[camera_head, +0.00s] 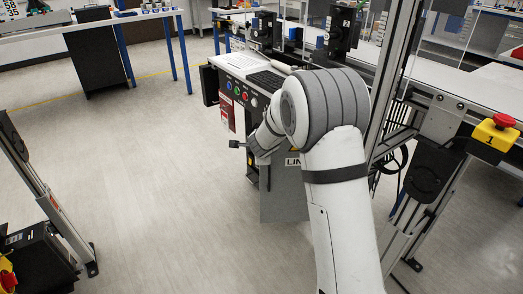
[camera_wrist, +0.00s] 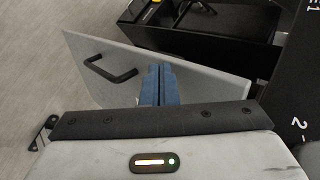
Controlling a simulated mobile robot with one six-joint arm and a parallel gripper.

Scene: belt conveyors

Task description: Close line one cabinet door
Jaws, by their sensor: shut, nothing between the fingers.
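The cabinet door (camera_wrist: 205,84) is a light grey panel with a black bar handle (camera_wrist: 112,70) in the wrist view. It stands open, with the dark cabinet interior (camera_wrist: 200,35) showing behind it. My gripper (camera_wrist: 162,70) has its blue fingers together and empty, to the right of the handle and in front of the door's handle face. Whether the fingertips touch the door is unclear. In the head view a grey panel (camera_head: 285,195) shows below a label partly hidden by my arm, reading "LIN". My arm hides much of the cabinet there.
The control panel (camera_head: 238,92) with coloured buttons and a keyboard sits above the cabinet. A conveyor frame with a yellow emergency-stop box (camera_head: 497,131) stands at the right. Open floor (camera_head: 130,190) lies to the left. A dark panel with white lettering borders the wrist view's right side.

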